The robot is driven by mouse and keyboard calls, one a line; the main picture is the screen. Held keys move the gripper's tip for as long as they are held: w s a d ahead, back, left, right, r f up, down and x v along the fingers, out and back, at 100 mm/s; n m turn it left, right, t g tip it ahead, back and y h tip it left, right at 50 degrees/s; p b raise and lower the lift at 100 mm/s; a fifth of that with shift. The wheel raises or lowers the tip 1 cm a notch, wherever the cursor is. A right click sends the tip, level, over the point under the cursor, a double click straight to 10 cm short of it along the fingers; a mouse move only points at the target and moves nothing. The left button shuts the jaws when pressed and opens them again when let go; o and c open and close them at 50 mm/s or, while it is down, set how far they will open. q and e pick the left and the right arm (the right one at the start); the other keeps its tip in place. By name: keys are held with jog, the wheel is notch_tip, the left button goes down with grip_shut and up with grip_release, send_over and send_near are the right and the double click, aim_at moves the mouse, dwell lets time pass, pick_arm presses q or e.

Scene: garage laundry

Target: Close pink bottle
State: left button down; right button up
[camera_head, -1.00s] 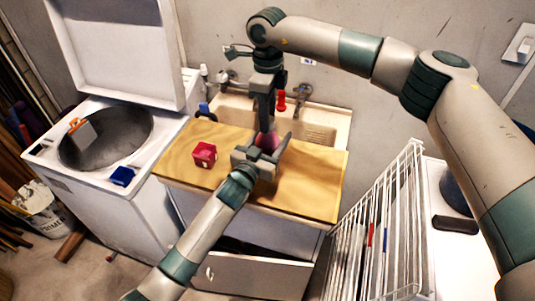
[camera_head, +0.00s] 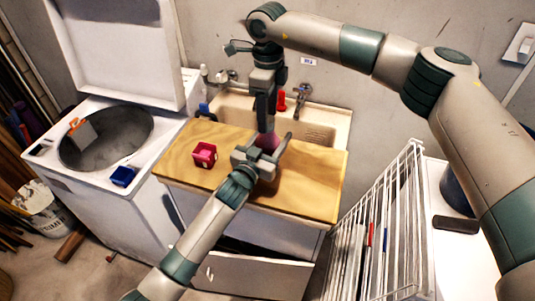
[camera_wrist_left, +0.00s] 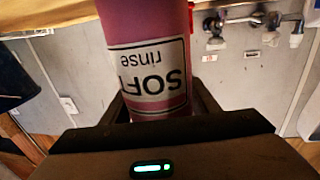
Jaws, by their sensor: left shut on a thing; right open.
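The pink bottle (camera_head: 267,143) is over the wooden board on the sink, mostly hidden between my two grippers. In the left wrist view the bottle (camera_wrist_left: 148,32) fills the middle, with a white label reading "SOFT rinse" upside down. My left gripper (camera_head: 268,153) is shut on the bottle's body, a finger on either side. My right gripper (camera_head: 265,128) points straight down from above, open, its fingertips at the top of the bottle. The bottle's top and any cap are hidden by the right gripper, so I cannot tell whether it is closed.
A small red box (camera_head: 204,154) sits on the wooden board (camera_head: 310,185) left of the bottle. Behind are the sink (camera_head: 318,132), taps and a red bottle (camera_head: 281,101). An open washer (camera_head: 70,185) stands left, a white wire rack (camera_head: 385,225) right.

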notch_tip(320, 180, up, 11)
dwell(0.5)
pick_arm(q)
jog(key=c, duration=0.6)
grip_release()
jog(key=shift+b+v, duration=0.3)
jog(key=shift+v, duration=0.6)
jog(key=b+v, duration=0.4)
jog(key=v, duration=1.1)
jog(key=shift+s+a, duration=0.15)
jog(key=shift+s, duration=0.1)
pick_arm(e)
notch_tip(320, 180, down, 5)
jog(key=shift+r, duration=0.1)
